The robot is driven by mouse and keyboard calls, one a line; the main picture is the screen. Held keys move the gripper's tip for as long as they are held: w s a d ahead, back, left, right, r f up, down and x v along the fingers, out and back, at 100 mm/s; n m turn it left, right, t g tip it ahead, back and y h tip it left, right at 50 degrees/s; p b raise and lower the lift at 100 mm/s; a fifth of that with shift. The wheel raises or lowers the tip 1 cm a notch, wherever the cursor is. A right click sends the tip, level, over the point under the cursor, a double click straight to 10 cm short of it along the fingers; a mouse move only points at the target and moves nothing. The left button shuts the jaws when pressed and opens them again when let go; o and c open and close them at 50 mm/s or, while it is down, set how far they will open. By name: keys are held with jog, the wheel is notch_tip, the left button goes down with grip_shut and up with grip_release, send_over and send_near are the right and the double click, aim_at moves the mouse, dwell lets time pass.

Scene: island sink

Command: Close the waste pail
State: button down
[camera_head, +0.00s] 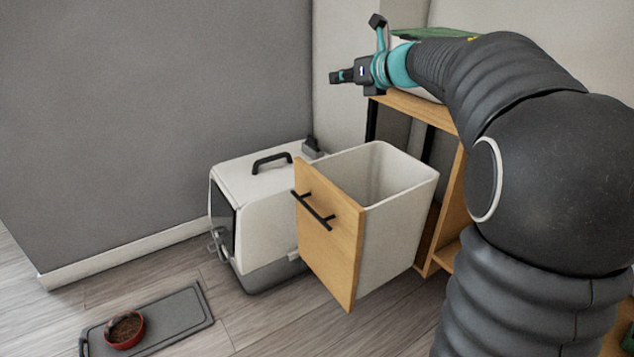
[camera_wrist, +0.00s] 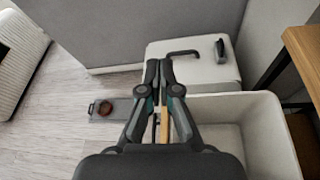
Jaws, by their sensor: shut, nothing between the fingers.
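The waste pail (camera_head: 400,225) is an open-topped white bin behind a light wood front panel (camera_head: 330,240) with a black bar handle (camera_head: 313,206). It stands pulled out from the wooden cabinet at the right. In the wrist view the pail's white rim (camera_wrist: 262,110) lies below and right of my gripper, and a strip of the wood panel (camera_wrist: 165,125) shows between the finger linkages. My gripper (camera_head: 337,77) is shut and empty, above the pail and pointing left. Its fingertips (camera_wrist: 160,66) also show in the wrist view. The handle is hidden there.
A white and grey pet carrier (camera_head: 255,215) stands just left of the pail, close to its panel. A grey mat (camera_head: 180,318) with a red food bowl (camera_head: 125,330) lies on the floor at front left. A wooden counter edge (camera_head: 420,105) is beneath my arm.

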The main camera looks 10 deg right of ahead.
aim_at(317, 182)
jog(key=w+a+r+m+t+h+p, duration=0.25)
jog(key=w+a+m+h, duration=0.35)
jog(key=w+a+m, duration=0.6)
jog(key=s+f+m+g+h, duration=0.4)
jog(key=s+f+g, duration=0.25)
jog(key=f, duration=0.45)
jog(key=s+f+m+g, duration=0.1)
jog(key=s+f+g, duration=0.1)
jog(key=s+g, duration=0.35)
jog(key=s+f+g, duration=0.2)
jog(key=s+f, duration=0.1)
jog(key=s, duration=0.5)
jog(key=x, duration=0.3)
jog(key=d+b+x, duration=0.1)
jog(key=x, duration=0.3)
jog(key=w+b+x, duration=0.1)
jog(key=x, duration=0.2)
jog(key=shift+w+d, duration=0.1)
jog(key=shift+d, duration=0.35)
jog(key=shift+w+d, duration=0.35)
jog(key=shift+d, duration=0.35)
